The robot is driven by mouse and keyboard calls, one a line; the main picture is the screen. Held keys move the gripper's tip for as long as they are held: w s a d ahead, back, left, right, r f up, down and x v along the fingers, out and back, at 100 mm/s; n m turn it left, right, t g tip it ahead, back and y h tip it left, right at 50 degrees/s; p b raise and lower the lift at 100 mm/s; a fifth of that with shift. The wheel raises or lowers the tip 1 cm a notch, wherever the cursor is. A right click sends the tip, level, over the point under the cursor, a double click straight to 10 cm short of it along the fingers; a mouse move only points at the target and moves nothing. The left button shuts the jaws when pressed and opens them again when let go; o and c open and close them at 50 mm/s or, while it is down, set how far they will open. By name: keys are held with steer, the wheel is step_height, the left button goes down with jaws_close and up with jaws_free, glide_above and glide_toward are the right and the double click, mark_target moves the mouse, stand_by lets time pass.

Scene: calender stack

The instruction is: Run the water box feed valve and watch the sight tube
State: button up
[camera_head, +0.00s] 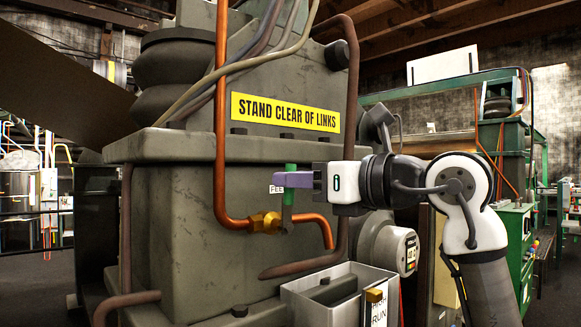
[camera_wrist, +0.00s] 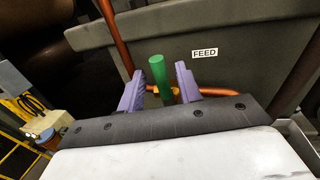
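The feed valve has a brass body (camera_head: 265,222) on a copper pipe on the grey housing. Its lever ends in an upright green grip (camera_wrist: 159,72), which also shows in the head view (camera_head: 288,198). My gripper (camera_wrist: 160,70) has two purple fingers, spread apart on either side of the green grip, with gaps visible. In the head view my gripper (camera_head: 284,181) reaches in from the right and hides part of the grip and of the white FEED label (camera_head: 277,189). That label reads fully in the wrist view (camera_wrist: 205,53). I cannot make out a sight tube.
A grey metal box (camera_head: 318,298) with a partly hidden sign stands just below the valve. A yellow STAND CLEAR OF LINKS sign (camera_head: 286,112) is on the housing. A brown pipe (camera_head: 352,130) runs close behind my gripper. A round-faced device (camera_head: 408,252) sits to the right.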

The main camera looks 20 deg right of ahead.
steer(key=shift+x, duration=1)
steer(key=shift+c, duration=0.2)
jaws_close()
